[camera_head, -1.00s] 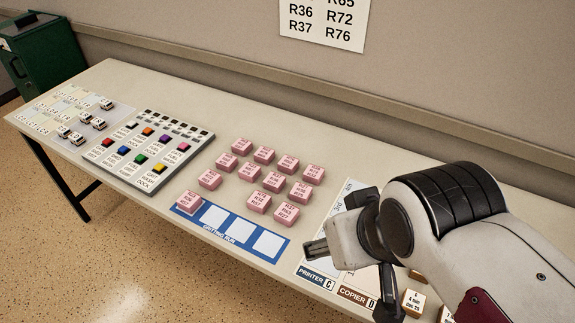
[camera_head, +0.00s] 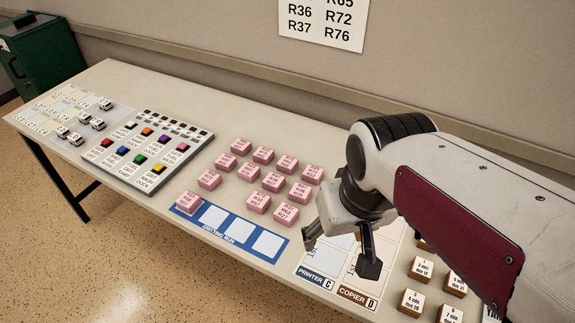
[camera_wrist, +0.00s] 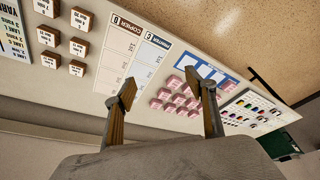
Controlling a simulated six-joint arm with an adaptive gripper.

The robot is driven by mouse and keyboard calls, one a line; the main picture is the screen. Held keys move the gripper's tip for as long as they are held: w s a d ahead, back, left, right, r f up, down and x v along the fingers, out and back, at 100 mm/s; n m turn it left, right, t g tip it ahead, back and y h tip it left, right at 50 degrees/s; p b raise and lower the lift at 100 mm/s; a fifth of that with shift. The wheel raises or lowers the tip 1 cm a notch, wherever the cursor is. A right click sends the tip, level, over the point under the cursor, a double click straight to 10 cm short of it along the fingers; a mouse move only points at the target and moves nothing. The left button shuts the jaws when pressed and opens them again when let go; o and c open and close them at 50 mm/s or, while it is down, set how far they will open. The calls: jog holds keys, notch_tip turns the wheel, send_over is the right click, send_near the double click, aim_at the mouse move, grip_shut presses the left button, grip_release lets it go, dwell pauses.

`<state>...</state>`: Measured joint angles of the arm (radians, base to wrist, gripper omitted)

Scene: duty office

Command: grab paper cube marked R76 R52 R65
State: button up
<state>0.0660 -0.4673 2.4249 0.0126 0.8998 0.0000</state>
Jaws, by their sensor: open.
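Several pink paper cubes (camera_head: 273,181) stand in loose rows on the table, with printed codes too small to read surely, so I cannot tell which is marked R76 R52 R65. One pink cube (camera_head: 189,202) sits on the leftmost square of the blue gritting run strip (camera_head: 237,234); the other squares are bare. My gripper (camera_head: 340,258) is open and empty above the printer and copier sheets, right of the cubes. In the wrist view the pink cubes (camera_wrist: 172,101) show beyond and between the fingers, some partly hidden by the right finger.
White-topped wooden blocks (camera_head: 421,269) stand at the right. A board with coloured blocks (camera_head: 150,150) and a sheet with small vehicles (camera_head: 75,117) lie left of the cubes. A wall list (camera_head: 322,24) shows R36, R37, R72 and R76. Bare table (camera_head: 225,110) lies behind the cubes.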

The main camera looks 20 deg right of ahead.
aim_at(289, 164)
jog(key=w+d+f+n+y, duration=0.1)
jog(key=w+d+f, duration=0.1)
jog(key=w+f, duration=0.4)
jog(key=w+d+f+n+g+y, duration=0.1)
jog(key=w+f, duration=0.5)
jog(key=w, duration=1)
jog(key=w+d+f+n, duration=0.2)
jog(key=w+f, duration=0.5)
jog(key=w, duration=0.4)
jog(key=shift+d+g+y, duration=0.4)
jog(key=shift+d, duration=0.4)
jog(key=w, duration=0.1)
jog(key=w+n, duration=0.1)
jog(key=w, duration=0.1)
jog(key=shift+w+d+f+n+t, duration=0.2)
jog(key=shift+f+n+t, duration=0.1)
jog(key=shift+f+n, duration=0.1)
jog(key=w+r+n, duration=0.1)
jog(key=w+r+n+t, duration=0.1)
jog(key=w, duration=0.1)
jog(key=w+n, duration=0.1)
jog(key=n, duration=0.1)
jog(key=shift+w+r+y, duration=0.15)
jog(key=shift+r+y, duration=0.15)
jog(key=shift+r, duration=0.1)
jog(key=shift+x, duration=1.35)
jog(key=shift+f, duration=0.1)
